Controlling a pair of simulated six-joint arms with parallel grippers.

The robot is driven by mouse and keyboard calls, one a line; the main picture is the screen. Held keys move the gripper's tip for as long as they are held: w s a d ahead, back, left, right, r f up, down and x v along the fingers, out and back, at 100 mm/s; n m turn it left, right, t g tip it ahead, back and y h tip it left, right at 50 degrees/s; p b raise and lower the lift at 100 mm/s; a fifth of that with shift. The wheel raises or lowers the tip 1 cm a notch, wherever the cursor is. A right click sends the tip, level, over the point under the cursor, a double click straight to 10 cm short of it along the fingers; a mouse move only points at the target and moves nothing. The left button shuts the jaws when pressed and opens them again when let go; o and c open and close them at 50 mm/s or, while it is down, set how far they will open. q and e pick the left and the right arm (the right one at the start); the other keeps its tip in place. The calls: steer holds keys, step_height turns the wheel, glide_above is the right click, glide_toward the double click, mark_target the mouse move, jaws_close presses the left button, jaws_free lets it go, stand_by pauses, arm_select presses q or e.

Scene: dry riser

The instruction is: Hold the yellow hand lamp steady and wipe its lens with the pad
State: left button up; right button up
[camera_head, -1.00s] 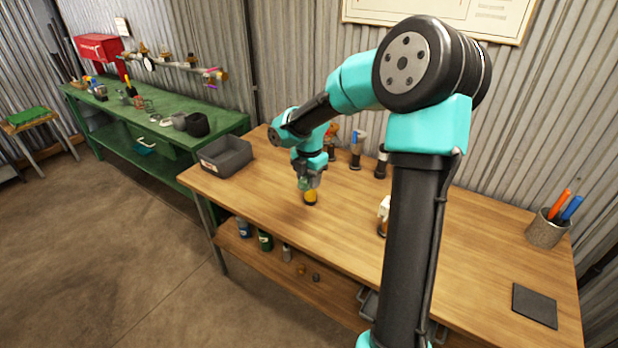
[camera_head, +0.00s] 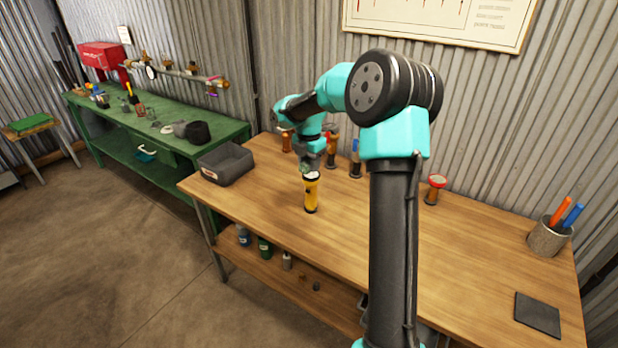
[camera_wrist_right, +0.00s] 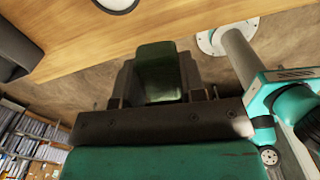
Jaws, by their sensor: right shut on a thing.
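The yellow hand lamp (camera_head: 311,196) stands upright on the wooden bench, its pale lens facing up. My right gripper (camera_head: 309,165) is just behind and above the lamp's top in the head view. In the right wrist view it is shut on a green pad (camera_wrist_right: 160,70), held between dark jaws. The pad looks apart from the lens, though the small gap is hard to judge. A pale disc with a dark rim, probably the lens, is cut off at the top of the wrist view (camera_wrist_right: 118,3). My left gripper is not in view, and nothing visible grips the lamp.
A grey bin (camera_head: 226,165) is on the bench's left end. Several lamps or torches stand behind, one red-topped (camera_head: 435,188). A pen cup (camera_head: 548,237) and dark flat mat (camera_head: 538,314) are at right. Bench around the lamp is clear.

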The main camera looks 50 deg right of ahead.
steer(key=w+d+r, duration=0.1)
steer(key=w+d, duration=0.3)
steer(key=d, duration=0.2)
steer(key=shift+w, duration=0.2)
steer(key=shift+f, duration=0.1)
steer(key=shift+f, duration=2.9)
steer(key=shift+d+r, duration=0.1)
